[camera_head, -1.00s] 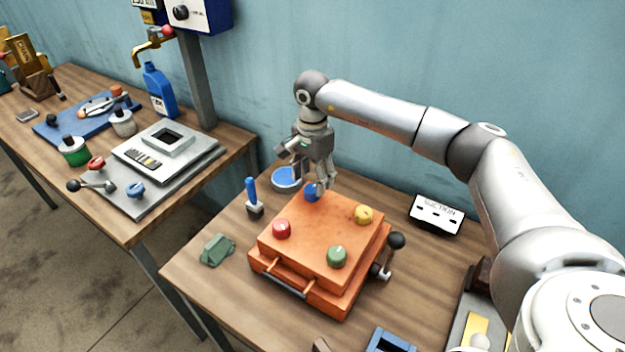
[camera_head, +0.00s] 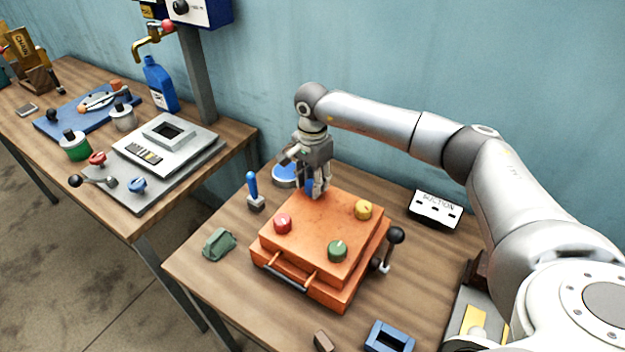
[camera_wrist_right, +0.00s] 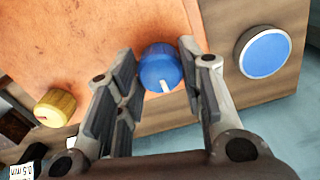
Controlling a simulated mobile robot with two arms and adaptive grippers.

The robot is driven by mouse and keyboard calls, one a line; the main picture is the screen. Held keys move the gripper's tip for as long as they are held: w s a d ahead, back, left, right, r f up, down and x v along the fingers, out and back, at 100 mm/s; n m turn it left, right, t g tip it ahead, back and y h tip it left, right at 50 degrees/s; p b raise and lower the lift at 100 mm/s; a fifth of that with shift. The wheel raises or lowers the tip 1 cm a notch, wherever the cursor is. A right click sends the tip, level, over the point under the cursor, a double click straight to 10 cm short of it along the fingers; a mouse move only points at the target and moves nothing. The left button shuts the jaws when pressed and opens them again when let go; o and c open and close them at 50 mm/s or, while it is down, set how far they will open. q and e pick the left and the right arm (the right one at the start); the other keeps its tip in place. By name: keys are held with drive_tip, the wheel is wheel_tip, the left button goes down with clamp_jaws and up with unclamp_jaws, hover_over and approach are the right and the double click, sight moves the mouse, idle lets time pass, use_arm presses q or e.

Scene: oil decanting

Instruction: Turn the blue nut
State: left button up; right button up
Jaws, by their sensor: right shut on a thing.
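The blue nut (camera_wrist_right: 160,68) sits on a corner of the orange box's top (camera_head: 318,228), a round knob with a white mark. My right gripper (camera_head: 318,190) is above that far corner, pointing down, with its fingers around the blue nut. In the right wrist view the fingers (camera_wrist_right: 158,85) stand on both sides of the nut. In the head view only a bit of the blue nut (camera_head: 309,186) shows behind the fingers. My left gripper is not in view.
The box also bears a red knob (camera_head: 283,224), a yellow knob (camera_head: 363,210) and a green knob (camera_head: 338,251). A black-knobbed lever (camera_head: 395,236) stands at its right side. A blue round lid (camera_head: 285,174) lies behind the gripper, and a blue-handled switch (camera_head: 252,188) stands left.

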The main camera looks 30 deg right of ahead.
drive_tip(key=m+b, duration=0.2)
drive_tip(key=m, duration=0.1)
drive_tip(key=shift+f, duration=0.15)
drive_tip(key=m+b, duration=0.2)
drive_tip(key=m, duration=0.1)
drive_tip(key=shift+m, duration=0.3)
drive_tip(key=m+b, duration=0.2)
drive_tip(key=m, duration=0.2)
drive_tip(key=shift+m, duration=0.3)
drive_tip(key=m+b, duration=0.1)
drive_tip(key=m, duration=0.5)
drive_tip(key=m+b, duration=0.1)
drive_tip(key=m, duration=0.2)
drive_tip(key=shift+m, duration=0.4)
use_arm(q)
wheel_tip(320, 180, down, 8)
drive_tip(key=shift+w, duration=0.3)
use_arm(e)
drive_tip(key=shift+m, duration=1.4)
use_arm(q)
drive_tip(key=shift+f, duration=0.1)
